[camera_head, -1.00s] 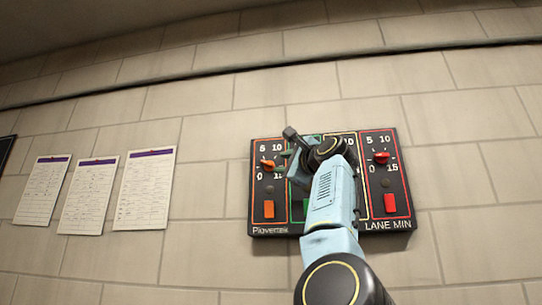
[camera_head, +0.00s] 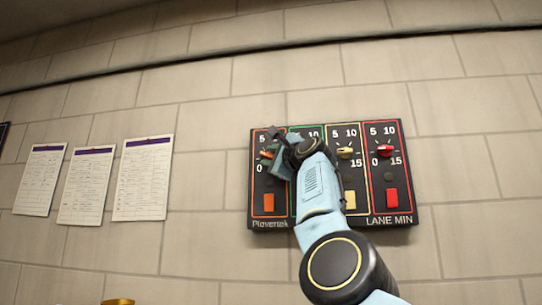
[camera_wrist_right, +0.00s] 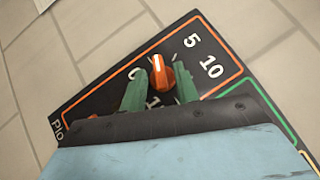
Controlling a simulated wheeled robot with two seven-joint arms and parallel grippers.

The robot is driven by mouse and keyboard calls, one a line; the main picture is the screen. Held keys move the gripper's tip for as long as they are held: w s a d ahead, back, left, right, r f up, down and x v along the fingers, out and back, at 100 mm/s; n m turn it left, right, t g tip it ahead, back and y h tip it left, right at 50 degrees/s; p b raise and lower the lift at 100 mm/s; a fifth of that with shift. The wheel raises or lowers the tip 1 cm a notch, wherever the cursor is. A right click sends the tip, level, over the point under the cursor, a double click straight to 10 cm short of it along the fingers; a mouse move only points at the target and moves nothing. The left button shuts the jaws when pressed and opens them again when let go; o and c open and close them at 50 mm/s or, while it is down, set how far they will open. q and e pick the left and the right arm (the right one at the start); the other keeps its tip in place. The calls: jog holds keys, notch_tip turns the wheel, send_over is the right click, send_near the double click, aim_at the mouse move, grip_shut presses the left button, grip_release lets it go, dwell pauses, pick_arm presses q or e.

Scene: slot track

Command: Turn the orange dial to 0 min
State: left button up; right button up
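The orange dial (camera_head: 266,154) is on the far-left, orange-framed column of the black wall panel (camera_head: 371,220). In the right wrist view the orange dial (camera_wrist_right: 160,70) shows a white pointer line, which looks to lie between the 0 and 5 marks. My right gripper (camera_head: 270,146) is at this dial and partly covers it in the head view. In the wrist view the right gripper's green fingers (camera_wrist_right: 160,86) are apart, one on each side of the dial, with a gap visible at the left finger. Contact cannot be told. My left gripper is out of view.
A yellow dial (camera_head: 345,151) and a red dial (camera_head: 385,148) are to the right on the panel. The green-framed column is mostly hidden by my arm. Paper sheets (camera_head: 143,185) hang left; the wall between is clear.

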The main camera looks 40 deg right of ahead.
grip_shut()
jog(key=shift+s+r+n+g+y, duration=0.15)
jog(key=shift+r+n+g+y, duration=0.15)
jog(key=shift+n+g, duration=0.15)
jog(key=shift+f, duration=0.2)
jog(key=shift+o, duration=0.6)
grip_release()
jog(key=shift+f, duration=0.1)
